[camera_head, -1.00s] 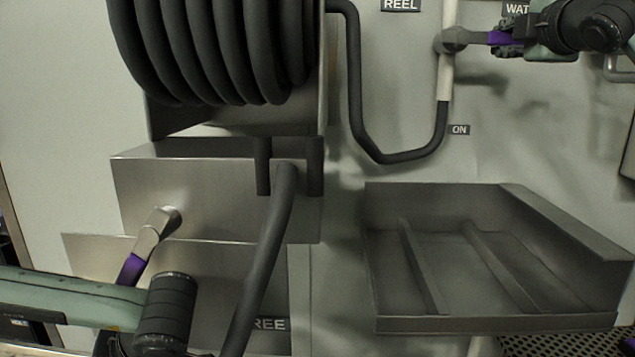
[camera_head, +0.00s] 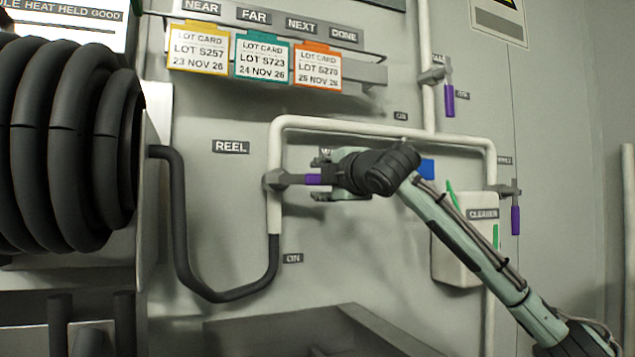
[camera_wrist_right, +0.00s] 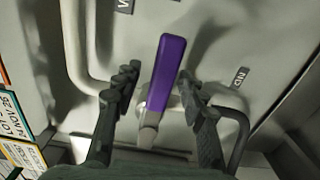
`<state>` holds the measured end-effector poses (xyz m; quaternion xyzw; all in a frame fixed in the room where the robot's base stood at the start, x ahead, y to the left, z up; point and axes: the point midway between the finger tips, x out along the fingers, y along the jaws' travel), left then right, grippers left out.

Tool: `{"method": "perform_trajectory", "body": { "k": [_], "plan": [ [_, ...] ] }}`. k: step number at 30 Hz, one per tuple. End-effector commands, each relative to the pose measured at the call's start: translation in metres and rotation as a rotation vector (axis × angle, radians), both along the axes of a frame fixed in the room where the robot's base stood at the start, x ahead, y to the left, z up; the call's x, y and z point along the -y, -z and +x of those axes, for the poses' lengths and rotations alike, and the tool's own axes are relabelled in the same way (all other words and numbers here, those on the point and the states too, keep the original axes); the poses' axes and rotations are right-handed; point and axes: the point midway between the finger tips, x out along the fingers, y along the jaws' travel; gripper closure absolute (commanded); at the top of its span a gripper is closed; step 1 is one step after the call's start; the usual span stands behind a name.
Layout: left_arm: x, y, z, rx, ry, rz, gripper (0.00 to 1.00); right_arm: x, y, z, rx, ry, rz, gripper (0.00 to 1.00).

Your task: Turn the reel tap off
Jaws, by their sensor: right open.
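The reel tap (camera_head: 277,180) sits on a white vertical pipe, right of the REEL label (camera_head: 230,147) and above the ON label (camera_head: 292,258). Its purple handle (camera_head: 313,179) lies level, across the pipe, pointing right. My right gripper (camera_head: 321,178) is around the handle's outer end from the right. The handle's far end is partly hidden by the gripper in the head view. My left gripper is out of view.
Two other taps with purple handles hanging down are at the upper pipe (camera_head: 449,100) and at the right pipe (camera_head: 515,220). A black hose (camera_head: 178,225) runs from the reel (camera_head: 70,140) to the pipe below the tap. A cleaner box (camera_head: 455,250) hangs behind my right forearm.

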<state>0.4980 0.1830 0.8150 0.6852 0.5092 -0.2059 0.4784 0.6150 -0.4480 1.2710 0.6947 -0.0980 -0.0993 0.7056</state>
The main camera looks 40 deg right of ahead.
Motion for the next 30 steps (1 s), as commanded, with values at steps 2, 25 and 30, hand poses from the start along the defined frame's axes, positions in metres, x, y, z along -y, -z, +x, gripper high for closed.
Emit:
{"method": "perform_trajectory", "body": {
  "k": [2, 25, 30],
  "plan": [
    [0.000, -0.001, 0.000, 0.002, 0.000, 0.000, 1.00, -0.001, 0.000, -0.005, 0.001, 0.000, 0.000, 0.59],
    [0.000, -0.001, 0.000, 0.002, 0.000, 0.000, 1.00, -0.033, 0.000, -0.114, 0.000, 0.001, -0.002, 0.59],
    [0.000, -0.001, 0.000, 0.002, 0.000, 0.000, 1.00, -0.033, 0.000, -0.114, 0.001, 0.001, -0.001, 0.59]
  ]
}}
